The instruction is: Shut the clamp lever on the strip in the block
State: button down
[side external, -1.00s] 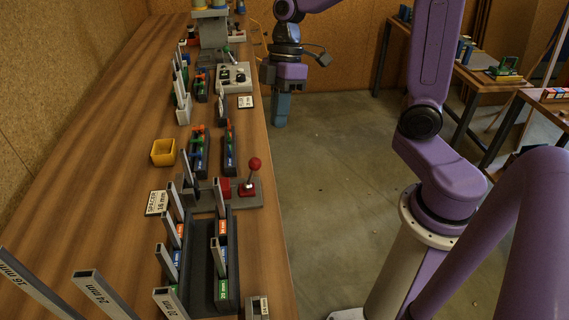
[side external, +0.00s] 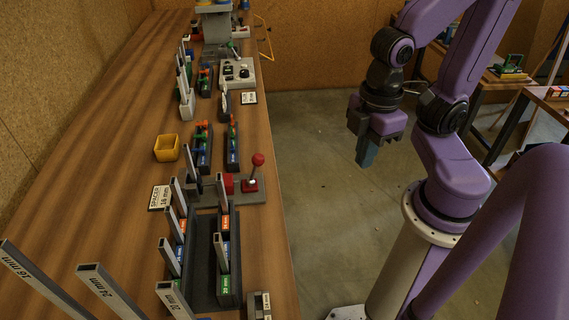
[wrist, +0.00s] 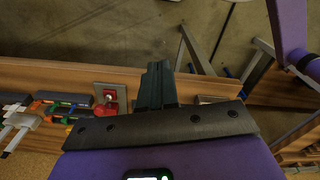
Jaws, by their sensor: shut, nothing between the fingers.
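A lever with a red ball knob (side external: 257,160) stands roughly upright on a grey base plate (side external: 246,197) at the bench's right edge. A red block (side external: 228,184) sits beside it on the same plate. A dark upright piece (side external: 194,186) stands at the plate's left end; whether a strip is seated in the block cannot be told. In the wrist view the red knob (wrist: 106,106) lies left of my fingers. My gripper (side external: 366,153) is shut and empty, pointing down over the floor, right of the bench and clear of the lever. Its dark fingers fill the middle of the wrist view (wrist: 155,88).
A dark rack (side external: 202,262) holds several upright grey strips nearer the camera. A yellow bin (side external: 167,148), a spacer label (side external: 160,198) and dark holders with coloured pieces (side external: 203,147) stand on the bench. The space between bench and gripper is open.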

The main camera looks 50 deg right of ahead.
jog(key=w+a+r+m+h, duration=0.15)
jog(key=w+a, duration=0.25)
jog(key=w, duration=0.5)
jog(key=w+a+r+m+g, duration=0.15)
jog(key=w+a, duration=0.25)
jog(key=w, duration=0.5)
jog(key=w+a+r+t+h, duration=0.15)
jog(key=w+a, duration=0.25)
jog(key=w, duration=0.5)
jog(key=g, duration=0.1)
send_over(255, 169)
jog(key=w+a, duration=0.1)
jog(key=a, duration=0.1)
jog(key=a+x, duration=0.2)
jog(key=x, duration=0.9)
jog(key=shift+w+f+m+y, duration=0.3)
jog(key=shift+w+f+y, duration=0.1)
jog(key=shift+w, duration=0.05)
